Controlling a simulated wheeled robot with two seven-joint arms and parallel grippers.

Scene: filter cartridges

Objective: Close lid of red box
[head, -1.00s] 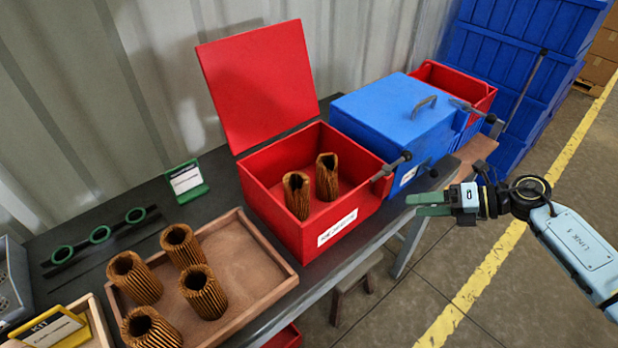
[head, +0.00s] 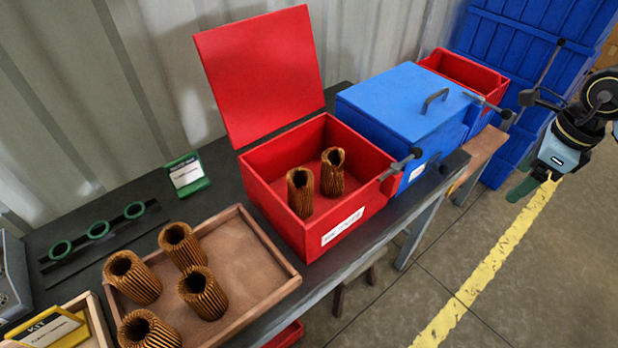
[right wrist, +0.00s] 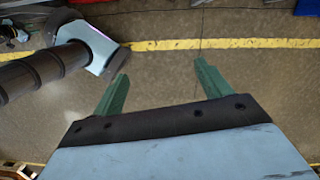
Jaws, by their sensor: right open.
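The red box (head: 285,229) stands on the dark bench with its lid (head: 262,75) raised upright at the back. Two brown pleated cartridges (head: 300,192) (head: 332,172) stand inside it. A dark lever with a knob (head: 402,163) sticks out at its right side. My right gripper (head: 521,188) is at the right of the head view, over the floor and well apart from the red box. In the right wrist view its two green fingers (right wrist: 160,88) are spread with only floor between them.
A closed blue box (head: 400,110) with a handle stands right of the red box, with another red bin (head: 465,72) beyond. A wooden tray (head: 255,262) with several cartridges is at front left.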

